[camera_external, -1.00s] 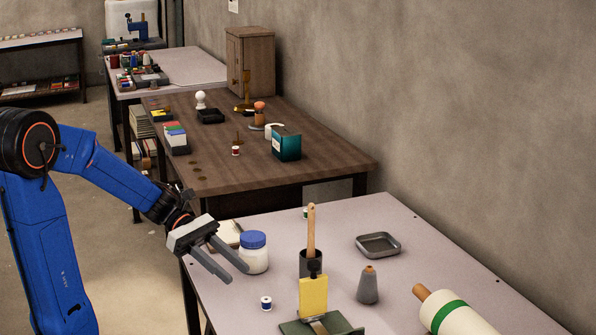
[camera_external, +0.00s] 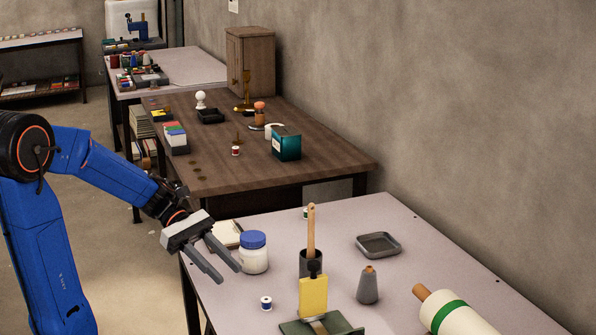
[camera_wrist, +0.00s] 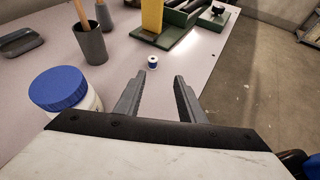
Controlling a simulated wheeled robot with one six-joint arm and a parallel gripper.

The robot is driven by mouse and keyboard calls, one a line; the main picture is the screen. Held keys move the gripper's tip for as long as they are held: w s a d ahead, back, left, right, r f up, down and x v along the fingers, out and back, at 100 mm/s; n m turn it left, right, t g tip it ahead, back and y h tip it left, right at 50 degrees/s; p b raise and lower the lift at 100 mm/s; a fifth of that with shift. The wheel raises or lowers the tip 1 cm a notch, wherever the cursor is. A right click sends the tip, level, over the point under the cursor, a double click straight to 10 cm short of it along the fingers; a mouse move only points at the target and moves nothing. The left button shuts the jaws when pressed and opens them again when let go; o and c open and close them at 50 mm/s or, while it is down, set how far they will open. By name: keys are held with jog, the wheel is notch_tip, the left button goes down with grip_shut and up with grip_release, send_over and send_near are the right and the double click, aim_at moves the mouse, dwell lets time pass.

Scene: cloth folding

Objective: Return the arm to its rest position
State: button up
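My gripper (camera_external: 214,262) is at the left edge of the near light table (camera_external: 225,300), in front of the jar with the blue lid (camera_external: 253,252). Its two grey fingers are apart with nothing between them. In the wrist view my gripper (camera_wrist: 158,98) is also open and empty, above the tabletop, with the blue-lidded jar (camera_wrist: 62,92) to its left. My blue arm reaches in from the left of the external view. No cloth can be made out on the table.
A small thread spool (camera_external: 266,303), a dark cup with a wooden-handled tool (camera_external: 311,262), a grey cone (camera_external: 368,286), a yellow piece on a green base (camera_external: 313,297), a metal tray (camera_external: 378,245) and a roller (camera_external: 455,314) stand on the near table. A brown table (camera_external: 300,170) is behind.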

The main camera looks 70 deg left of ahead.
jog(key=s+d+m+g, duration=0.1)
jog(key=s+d+f+m+y, duration=0.1)
jog(key=d+m, duration=0.1)
jog(key=s+d+m+g+y, duration=0.1)
jog(key=d+m, duration=0.1)
jog(key=shift+s+d+f+g, duration=0.15)
jog(key=shift+s+f+g, duration=0.15)
jog(key=shift+s+f, duration=0.1)
jog(key=s+f+m+t+y, duration=0.1)
jog(key=s+m+y, duration=0.8)
jog(key=m, duration=0.9)
jog(key=shift+s+d+f, duration=0.15)
jog(key=shift+s+d, duration=0.15)
jog(key=shift+s, duration=0.15)
